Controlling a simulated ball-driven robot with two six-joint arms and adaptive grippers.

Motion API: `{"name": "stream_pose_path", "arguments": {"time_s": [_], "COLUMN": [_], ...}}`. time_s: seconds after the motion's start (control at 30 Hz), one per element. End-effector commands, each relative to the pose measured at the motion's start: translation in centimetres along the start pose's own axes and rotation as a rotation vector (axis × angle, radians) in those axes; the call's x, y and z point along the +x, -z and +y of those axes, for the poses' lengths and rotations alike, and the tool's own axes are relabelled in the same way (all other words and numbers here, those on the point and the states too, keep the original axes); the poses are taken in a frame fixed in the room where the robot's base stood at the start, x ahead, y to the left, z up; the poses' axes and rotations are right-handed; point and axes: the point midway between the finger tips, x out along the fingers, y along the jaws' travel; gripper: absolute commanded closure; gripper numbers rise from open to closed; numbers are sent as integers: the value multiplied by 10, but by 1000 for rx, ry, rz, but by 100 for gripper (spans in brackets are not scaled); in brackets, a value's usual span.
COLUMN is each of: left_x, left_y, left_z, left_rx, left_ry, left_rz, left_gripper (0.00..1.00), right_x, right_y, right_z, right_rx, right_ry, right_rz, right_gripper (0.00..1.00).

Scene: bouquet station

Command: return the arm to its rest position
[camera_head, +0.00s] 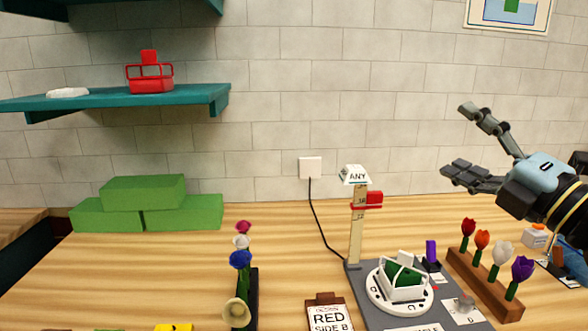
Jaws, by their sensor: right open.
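My right gripper (478,147) is at the right of the head view, raised above the table in front of the tiled wall. Its fingers are spread apart, point left and hold nothing. Its arm comes in from the right edge. My left gripper does not show.
Below the right gripper, a wooden rack (487,287) holds several tulips. Left of it, a grey station (372,304) carries a white basket (385,277) and an upright ruler (356,232). Green blocks (140,190) lie at the back left, under a teal shelf (200,95).

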Motion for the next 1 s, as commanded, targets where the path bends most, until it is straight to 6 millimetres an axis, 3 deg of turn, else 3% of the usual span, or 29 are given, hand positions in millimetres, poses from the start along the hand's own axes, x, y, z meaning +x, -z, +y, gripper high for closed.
{"name": "stream_pose_path", "arguments": {"time_s": [0.07,0.13,0.2,0.27,0.4,0.6,0.9,1.0], "left_x": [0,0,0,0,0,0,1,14], "left_y": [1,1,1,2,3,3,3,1], "left_z": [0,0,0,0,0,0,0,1], "left_rx": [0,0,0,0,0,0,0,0], "left_ry": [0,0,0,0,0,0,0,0], "left_rz": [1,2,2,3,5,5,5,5], "left_gripper": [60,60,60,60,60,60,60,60], "right_x": [-22,-50,-84,-118,-196,-268,-338,-342], "right_y": [-20,-39,-49,-46,-3,72,164,169], "right_z": [4,-6,-29,-54,-107,-132,-119,-167], "right_rx": [216,417,618,787,1120,1370,1550,1539], "right_ry": [-22,-3,56,138,404,744,1169,1168], "right_rz": [-216,-417,-613,-773,-1077,-1282,-1402,-1414], "right_gripper": [13,13,13,13,13,13,13,13]}}
